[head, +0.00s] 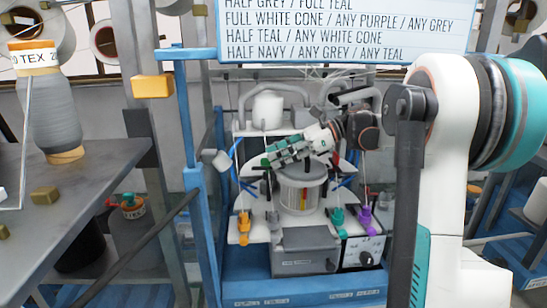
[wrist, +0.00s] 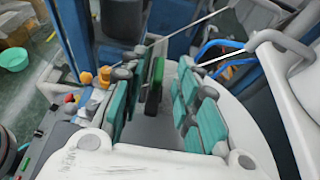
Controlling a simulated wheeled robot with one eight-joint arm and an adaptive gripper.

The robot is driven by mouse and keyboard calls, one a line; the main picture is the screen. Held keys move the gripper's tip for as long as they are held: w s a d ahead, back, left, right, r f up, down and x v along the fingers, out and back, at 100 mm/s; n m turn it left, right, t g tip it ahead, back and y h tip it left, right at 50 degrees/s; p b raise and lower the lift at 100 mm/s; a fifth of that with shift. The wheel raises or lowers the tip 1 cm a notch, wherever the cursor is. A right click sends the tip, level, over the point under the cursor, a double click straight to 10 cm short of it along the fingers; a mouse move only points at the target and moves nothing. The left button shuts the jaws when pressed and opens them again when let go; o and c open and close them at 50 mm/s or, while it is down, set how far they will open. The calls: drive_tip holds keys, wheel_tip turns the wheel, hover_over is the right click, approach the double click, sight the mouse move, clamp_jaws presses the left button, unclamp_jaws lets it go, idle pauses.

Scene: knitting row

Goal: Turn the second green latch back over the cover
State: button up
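My gripper (head: 276,155) reaches in from the right, over the top of the knitting machine's drum (head: 300,196). In the wrist view my gripper (wrist: 158,78) has its two teal-padded fingers well apart. A green upright latch with a dark lower part (wrist: 156,72) shows in the gap between them, and I see no contact with either finger. A grey flat surface (wrist: 150,128), perhaps the cover, lies below the gap.
Orange, teal (head: 338,217) and purple levers (head: 365,217) stand on the machine's front. A blue post (head: 187,120) rises at its left. A grey table (head: 85,125) with a yarn cone (head: 49,110) is further left.

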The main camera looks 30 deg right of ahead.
drive_tip(key=v, duration=0.6)
drive_tip(key=shift+a, duration=0.1)
idle(0.3)
